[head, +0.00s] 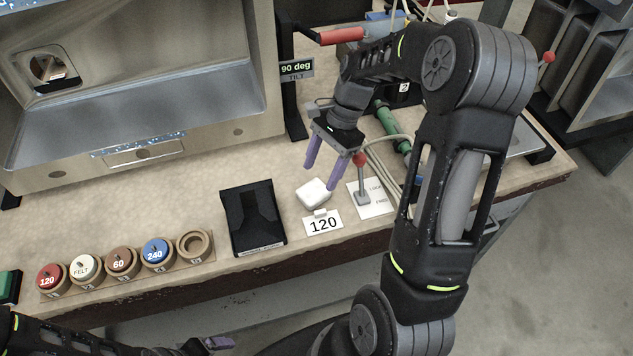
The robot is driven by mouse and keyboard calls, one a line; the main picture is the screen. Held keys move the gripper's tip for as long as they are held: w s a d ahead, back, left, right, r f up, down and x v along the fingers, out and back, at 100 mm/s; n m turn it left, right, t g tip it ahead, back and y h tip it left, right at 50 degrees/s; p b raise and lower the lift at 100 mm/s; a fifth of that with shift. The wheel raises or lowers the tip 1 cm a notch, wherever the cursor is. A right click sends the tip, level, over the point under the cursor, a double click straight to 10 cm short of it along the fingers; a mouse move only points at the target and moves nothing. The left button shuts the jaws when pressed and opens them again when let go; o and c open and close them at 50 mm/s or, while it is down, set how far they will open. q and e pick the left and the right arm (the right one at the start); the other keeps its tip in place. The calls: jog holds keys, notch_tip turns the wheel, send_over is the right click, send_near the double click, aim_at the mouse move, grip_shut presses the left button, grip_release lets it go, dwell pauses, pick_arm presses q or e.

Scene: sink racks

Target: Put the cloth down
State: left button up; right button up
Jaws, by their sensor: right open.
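A small white block-like piece (313,193), which may be the folded cloth, lies on the beige bench top. It is just behind the white card marked 120 (323,223). My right gripper (324,178) has two purple fingers pointing down, spread apart with nothing between them. It is above and slightly behind the white piece, and the fingers look clear of it. My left gripper (219,343) shows only partly at the bottom edge, with a bit of purple finger; its jaws cannot be made out.
A black angled holder (252,217) stands left of the white piece. A red-knobbed lever (361,180) on a white plate is close on its right. Several labelled round pucks (121,262) sit in a wooden rack at front left. A metal sink-like housing (140,120) fills the back left.

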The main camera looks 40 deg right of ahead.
jog(key=v, duration=0.6)
jog(key=shift+r, duration=0.2)
jog(key=shift+d, duration=0.1)
dwell(0.4)
